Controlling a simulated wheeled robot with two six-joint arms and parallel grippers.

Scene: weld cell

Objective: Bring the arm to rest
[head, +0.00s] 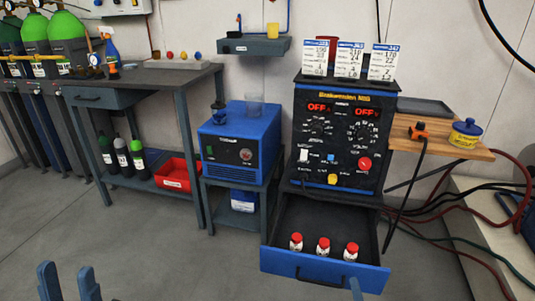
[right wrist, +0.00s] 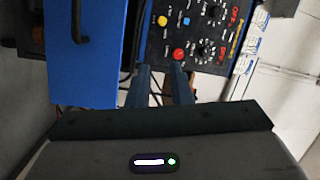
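My left gripper (head: 67,268) shows at the bottom left of the head view. Its two blue fingers stand apart with nothing between them, over bare floor. Of my right gripper, a fingertip (head: 355,286) shows at the bottom of the head view, in front of the open drawer's right end. In the right wrist view the right gripper (right wrist: 160,68) has its two fingers apart and no object between them. It points toward the welder's control panel (right wrist: 196,40), with the blue drawer front to the left. The rest of both arms is out of the head view.
The welder (head: 340,130) has its blue drawer (head: 315,270) pulled out, holding several red-capped bottles. A wooden side shelf (head: 465,150) carries a blue and yellow tub. A blue unit (head: 240,145) and a workbench (head: 140,77) stand left. The floor (head: 160,245) at front left is clear.

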